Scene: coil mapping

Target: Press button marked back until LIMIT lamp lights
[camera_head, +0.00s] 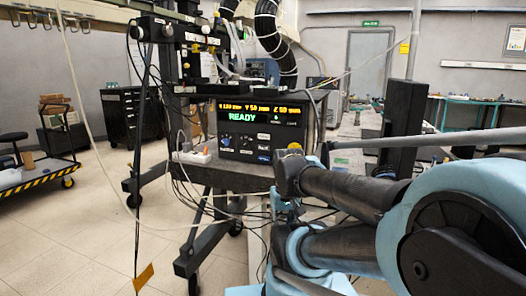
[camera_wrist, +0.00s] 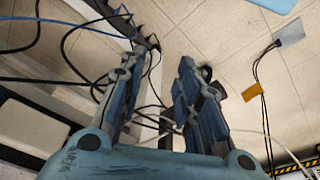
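The control console (camera_head: 313,125) stands on a dark wheeled stand left of my arm. Its display (camera_head: 262,112) shows a yellow row of X, Y and Z values over a green READY. The lower panel (camera_head: 243,147) holds several small dark and blue buttons or labels, too small to read. I cannot pick out the back button or a LIMIT lamp. In the wrist view my gripper (camera_wrist: 163,62) has its two blue fingers apart, with nothing held between them. It points at floor and cables. In the head view my arm's dark links partly hide the gripper, low and right of the console.
Loose cables (camera_head: 225,212) hang below the console, and more cross the wrist view (camera_wrist: 75,35). A black cabinet (camera_head: 130,115) and yellow-striped trolley (camera_head: 40,175) stand left. The floor (camera_head: 80,235) at left is mostly clear.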

